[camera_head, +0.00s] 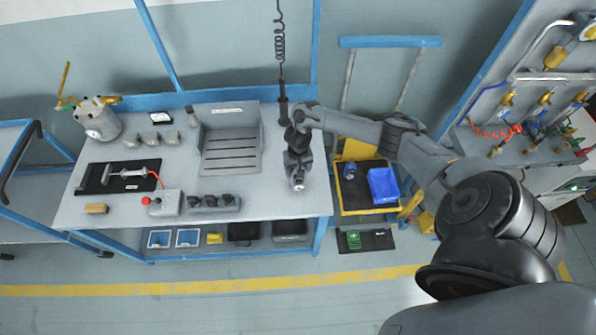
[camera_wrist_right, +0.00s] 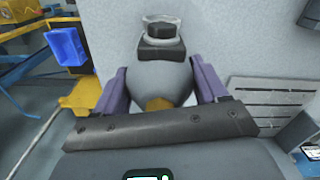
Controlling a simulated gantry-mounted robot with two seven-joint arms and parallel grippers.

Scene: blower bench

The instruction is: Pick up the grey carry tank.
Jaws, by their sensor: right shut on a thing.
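The grey carry tank (camera_head: 101,124) stands upright at the back left of the workbench, with a pale label on its front and a yellow handle and brass fittings on top. My right gripper (camera_head: 298,177) is over the right end of the bench, well apart from the tank. In the right wrist view my right gripper (camera_wrist_right: 166,95) is shut on a rounded grey thing (camera_wrist_right: 160,77) with a dark collar and a pale ring at its far end. I cannot tell what this thing is. My left gripper is not in view.
The bench (camera_head: 270,203) carries a grey slatted tray (camera_head: 230,152), a black mat (camera_head: 95,180) with a metal tool and a red-button box (camera_head: 166,202). A coiled hose (camera_head: 280,45) hangs behind my right arm. A blue bin (camera_head: 382,185) sits on a yellow cart at right.

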